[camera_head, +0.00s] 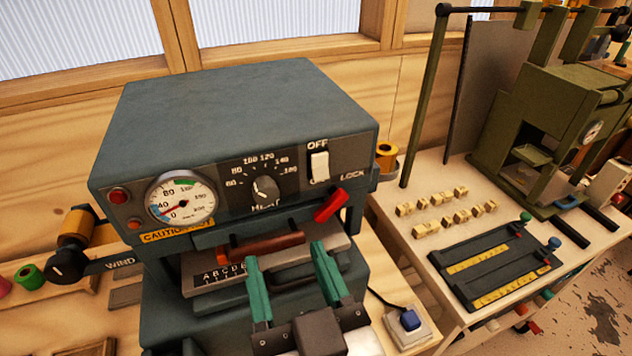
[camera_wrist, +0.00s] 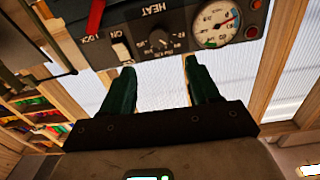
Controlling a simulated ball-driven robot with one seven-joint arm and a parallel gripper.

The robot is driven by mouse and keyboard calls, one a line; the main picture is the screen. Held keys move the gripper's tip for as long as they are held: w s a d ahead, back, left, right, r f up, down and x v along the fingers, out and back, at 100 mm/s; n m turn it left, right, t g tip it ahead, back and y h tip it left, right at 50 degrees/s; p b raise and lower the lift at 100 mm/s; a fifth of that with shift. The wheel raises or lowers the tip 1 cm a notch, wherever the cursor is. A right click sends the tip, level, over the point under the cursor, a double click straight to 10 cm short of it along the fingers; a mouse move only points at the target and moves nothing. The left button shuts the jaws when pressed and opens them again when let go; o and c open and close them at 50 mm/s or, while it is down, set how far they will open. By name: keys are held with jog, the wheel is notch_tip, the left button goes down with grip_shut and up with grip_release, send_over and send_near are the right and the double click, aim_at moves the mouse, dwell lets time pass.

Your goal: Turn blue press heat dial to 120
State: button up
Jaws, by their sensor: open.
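The blue press (camera_head: 250,100) stands on the bench with its control panel facing me. Its dark round heat dial (camera_head: 265,188) sits mid-panel above the word HEAT, inside a ring of white numbers; 120 is near the top. A pale mark on the dial appears to point to the upper left, toward the low numbers; the exact setting is hard to read. My gripper (camera_head: 286,256), with green fingers, is open and empty, in front of and below the dial. In the wrist view the dial (camera_wrist: 160,41) appears upside down, beyond and between the fingertips (camera_wrist: 159,66), not touched.
A round gauge (camera_head: 180,200) is left of the dial; a white OFF/ON switch (camera_head: 320,166) and red LOCK lever (camera_head: 330,205) are right. A brown-red handle (camera_head: 262,246) juts out below the panel. A green press (camera_head: 545,125) stands on the right bench.

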aim_at(268, 196)
jog(key=p+x, duration=0.2)
jog(key=x, duration=0.8)
jog(key=shift+w+f+p, duration=0.1)
jog(key=shift+w+p, duration=0.15)
jog(key=shift+p, duration=0.1)
jog(key=shift+c, duration=0.2)
jog(key=c, duration=1)
jog(key=m+b, duration=0.2)
jog(key=b, duration=0.1)
jog(key=shift+f+m, duration=0.2)
jog(key=shift+m, duration=0.1)
jog(key=m+b, duration=0.2)
jog(key=shift+m, duration=0.3)
jog(key=m+b, duration=0.3)
jog(key=m, duration=0.3)
jog(key=shift+d+r+b, duration=0.1)
jog(key=shift+b, duration=0.3)
jog(key=shift+m, duration=0.3)
